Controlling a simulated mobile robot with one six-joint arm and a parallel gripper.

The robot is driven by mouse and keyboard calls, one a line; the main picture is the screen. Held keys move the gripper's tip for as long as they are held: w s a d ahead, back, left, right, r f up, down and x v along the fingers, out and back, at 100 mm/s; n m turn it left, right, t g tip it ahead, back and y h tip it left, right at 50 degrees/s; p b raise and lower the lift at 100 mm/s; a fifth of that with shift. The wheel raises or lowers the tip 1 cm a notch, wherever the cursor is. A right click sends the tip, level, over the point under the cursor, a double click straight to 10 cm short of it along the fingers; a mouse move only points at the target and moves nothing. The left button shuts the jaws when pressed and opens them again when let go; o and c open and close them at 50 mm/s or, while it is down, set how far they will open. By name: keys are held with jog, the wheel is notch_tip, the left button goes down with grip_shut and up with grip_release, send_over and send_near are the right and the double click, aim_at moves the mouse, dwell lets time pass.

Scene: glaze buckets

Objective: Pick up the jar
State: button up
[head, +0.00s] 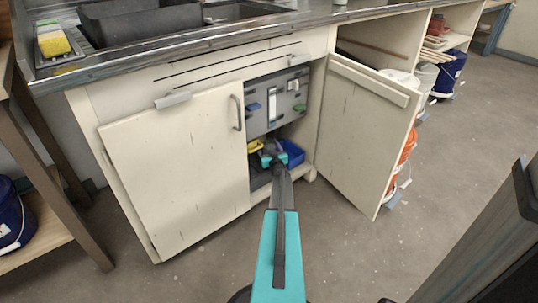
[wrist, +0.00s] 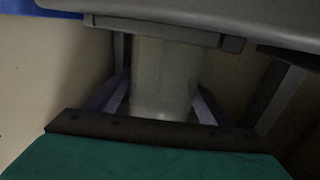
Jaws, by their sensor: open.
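The jar (wrist: 165,72) looks like a pale, cloudy, upright cylinder in the wrist view. Its top is hidden behind a grey panel or bar at the top of the picture. My gripper (wrist: 160,104) is open, with one finger on each side of the jar's lower part. I cannot tell whether either finger touches it. In the head view my gripper (head: 272,157) reaches into the open right side of the cabinet under the sink. I cannot make out the jar there.
A blue bin (head: 292,153) and a yellow item (head: 254,146) sit close to my gripper inside the cabinet. The open cabinet door (head: 362,130) stands to the right, and the shut door (head: 180,170) to the left. The floor in front is clear.

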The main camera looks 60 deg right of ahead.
aim_at(268, 141)
jog(key=c, duration=1.1)
jog(key=shift+r, duration=0.1)
jog(key=shift+c, duration=0.2)
jog(key=shift+r+p, duration=0.55)
jog(key=shift+r, duration=0.2)
notch_tip(268, 141, up, 2)
jog(key=shift+r+p, duration=0.1)
jog(key=shift+p, duration=0.5)
jog(key=s+a+p, duration=0.2)
jog(key=s, duration=0.5)
jog(key=s+a+r+p, duration=0.1)
jog(key=s+a+p, duration=0.1)
jog(key=s, duration=0.6)
jog(key=shift+a, duration=0.8)
